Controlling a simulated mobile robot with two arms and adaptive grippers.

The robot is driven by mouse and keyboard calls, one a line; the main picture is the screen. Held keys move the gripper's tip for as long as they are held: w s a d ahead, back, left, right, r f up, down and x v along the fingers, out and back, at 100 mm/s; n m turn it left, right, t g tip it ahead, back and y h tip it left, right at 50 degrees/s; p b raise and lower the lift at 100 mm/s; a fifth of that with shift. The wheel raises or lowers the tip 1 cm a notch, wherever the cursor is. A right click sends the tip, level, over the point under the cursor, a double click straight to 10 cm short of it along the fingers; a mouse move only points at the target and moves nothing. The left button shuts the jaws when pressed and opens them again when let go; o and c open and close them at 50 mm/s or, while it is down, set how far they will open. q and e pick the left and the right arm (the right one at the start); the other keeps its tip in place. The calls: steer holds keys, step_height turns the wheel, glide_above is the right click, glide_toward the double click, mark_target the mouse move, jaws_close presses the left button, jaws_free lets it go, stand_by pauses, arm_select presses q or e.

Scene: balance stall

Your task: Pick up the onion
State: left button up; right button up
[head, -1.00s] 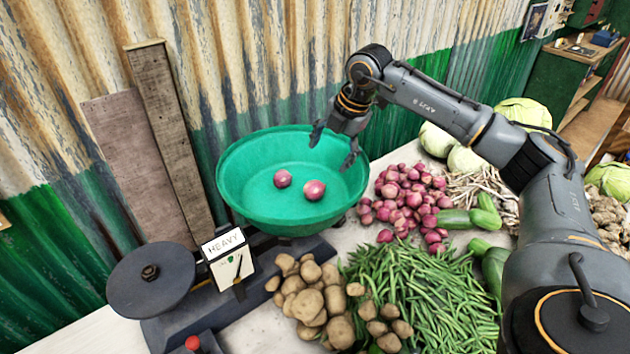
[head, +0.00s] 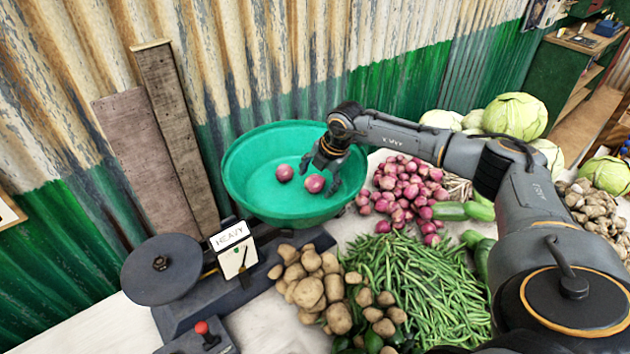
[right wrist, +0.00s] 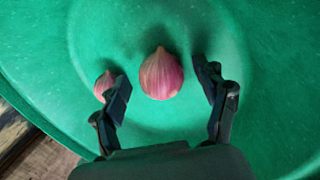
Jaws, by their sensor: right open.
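Two pink-purple onions lie in the green bowl (head: 245,172) of the scale. The right onion (head: 314,184) is close to my right gripper (head: 320,180). The left onion (head: 284,172) lies a little to its left. My right gripper is open and points down into the bowl. In the right wrist view the larger onion (right wrist: 161,75) sits between the spread fingers, slightly beyond their tips, and contact does not show. The smaller onion (right wrist: 104,86) is outside the left finger and partly hidden by it. My left gripper is not in view.
The scale has a round dark plate (head: 160,268) and a sign (head: 230,238) in front of the bowl. Potatoes (head: 310,285), green beans (head: 415,270) and a pile of onions (head: 410,190) crowd the table. A corrugated wall stands behind the bowl.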

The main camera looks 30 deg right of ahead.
steer(key=shift+s, duration=0.1)
steer(key=shift+c, duration=0.6)
steer(key=c, duration=1.1)
steer(key=shift+r, duration=0.1)
steer(key=shift+c, duration=0.2)
steer(key=shift+r+b, duration=0.5)
steer(key=shift+b, duration=0.1)
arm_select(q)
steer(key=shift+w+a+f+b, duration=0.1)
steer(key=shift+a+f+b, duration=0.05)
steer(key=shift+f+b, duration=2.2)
arm_select(e)
steer(key=shift+s+a+r+p, duration=0.1)
steer(key=shift+s+a+r, duration=1.55)
steer(key=shift+r, duration=0.75)
steer(key=shift+s+a+r+p, duration=0.1)
steer(key=shift+s+a+r, duration=1.55)
steer(key=shift+r, duration=0.75)
steer(key=shift+s+a+r+p, duration=0.1)
steer(key=shift+s+a+r, duration=1.55)
steer(key=shift+r, duration=0.75)
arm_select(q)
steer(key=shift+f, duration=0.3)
arm_select(e)
steer(key=shift+s+d, duration=0.15)
